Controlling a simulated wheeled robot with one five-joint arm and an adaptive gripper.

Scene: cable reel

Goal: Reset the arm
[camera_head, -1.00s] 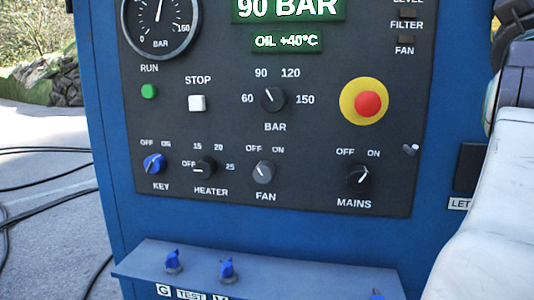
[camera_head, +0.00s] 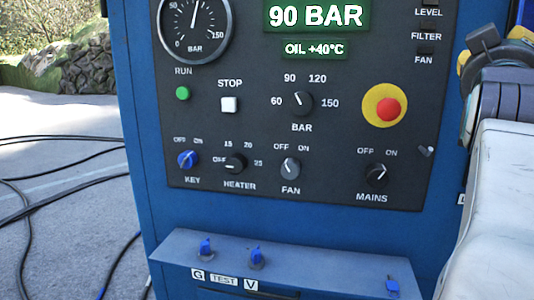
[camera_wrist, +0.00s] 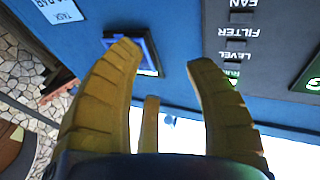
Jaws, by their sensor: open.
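My gripper (camera_wrist: 163,55) shows in the wrist view with its yellow ribbed fingers spread apart and nothing between them. A blue cabinet face and part of its black panel lie beyond the fingertips; I cannot tell the exact distance. In the head view my arm stands along the right edge, with a yellow part of the gripper (camera_head: 516,38) at the upper right, beside the black control panel (camera_head: 330,150). The fingertips are out of the head view.
The blue cabinet (camera_head: 145,130) carries a gauge (camera_head: 194,28), several knobs, a red emergency button (camera_head: 388,109) and a lower ledge (camera_head: 300,268) with blue valves. Black cables (camera_head: 60,160) lie on the ground at left.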

